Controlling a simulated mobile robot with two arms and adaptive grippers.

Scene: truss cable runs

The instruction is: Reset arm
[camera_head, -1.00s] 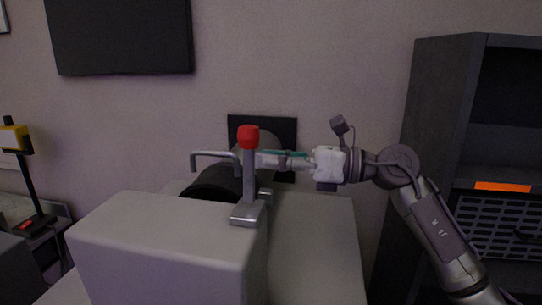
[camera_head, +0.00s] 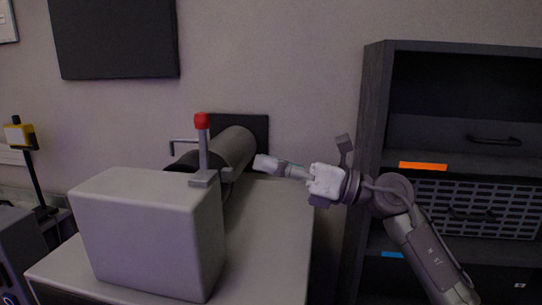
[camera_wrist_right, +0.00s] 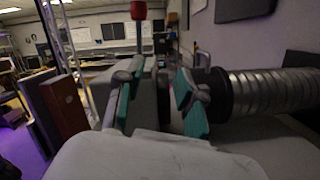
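My right arm comes in from the right in the head view. Its gripper (camera_head: 268,164) points left over the light grey table, to the right of an upright lever with a red knob (camera_head: 202,121) and apart from it. In the right wrist view the two green-padded fingers (camera_wrist_right: 160,92) stand apart with nothing between them. The red-knobbed lever (camera_wrist_right: 138,12) shows beyond them there. My left gripper is in neither view.
A light grey box (camera_head: 146,235) stands on the table (camera_head: 268,235), with a dark ribbed duct (camera_head: 236,147) behind it, running to the wall. A dark shelf unit (camera_head: 374,130) stands at the right, close to my right arm.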

